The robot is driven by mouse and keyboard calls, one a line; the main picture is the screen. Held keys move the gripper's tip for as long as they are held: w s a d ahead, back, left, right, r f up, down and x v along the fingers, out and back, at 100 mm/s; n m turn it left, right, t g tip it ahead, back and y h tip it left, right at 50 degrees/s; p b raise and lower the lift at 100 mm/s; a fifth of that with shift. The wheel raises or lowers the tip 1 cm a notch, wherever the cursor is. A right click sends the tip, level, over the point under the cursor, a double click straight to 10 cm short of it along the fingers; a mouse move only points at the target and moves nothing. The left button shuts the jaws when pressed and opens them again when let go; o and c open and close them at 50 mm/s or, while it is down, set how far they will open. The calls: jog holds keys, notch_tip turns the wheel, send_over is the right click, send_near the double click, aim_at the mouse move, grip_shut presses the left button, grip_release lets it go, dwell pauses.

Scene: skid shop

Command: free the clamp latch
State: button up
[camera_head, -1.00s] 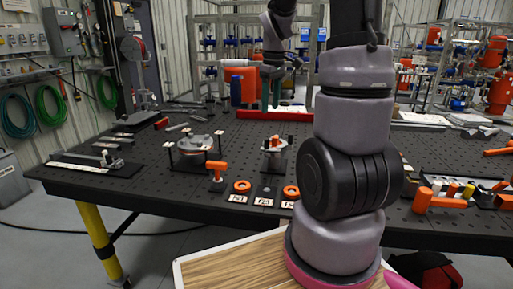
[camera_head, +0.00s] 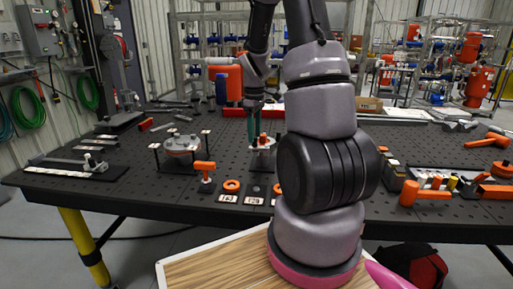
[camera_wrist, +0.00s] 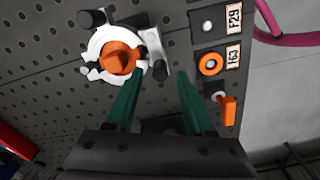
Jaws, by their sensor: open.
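The clamp (camera_head: 263,150) stands on the dark perforated table, a small silver fixture with an orange part on top. In the wrist view the clamp (camera_wrist: 98,45) is a pale ring around an orange centre, with a grey arm-like piece (camera_wrist: 156,48) on its right side that may be the latch. My gripper (camera_head: 254,128) has teal fingers pointing down at the clamp. In the wrist view my gripper (camera_wrist: 162,76) is open and empty, its left fingertip close to the ring's lower edge. I cannot tell whether it touches.
Left of the clamp stands a round flanged fixture (camera_head: 182,146). In front are an orange-handled valve (camera_head: 205,170), an orange ring (camera_head: 231,186) and number labels (camera_head: 228,198). The left table area has free room.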

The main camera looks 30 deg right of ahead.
jog(key=shift+f, duration=0.7)
jog(key=c, duration=0.8)
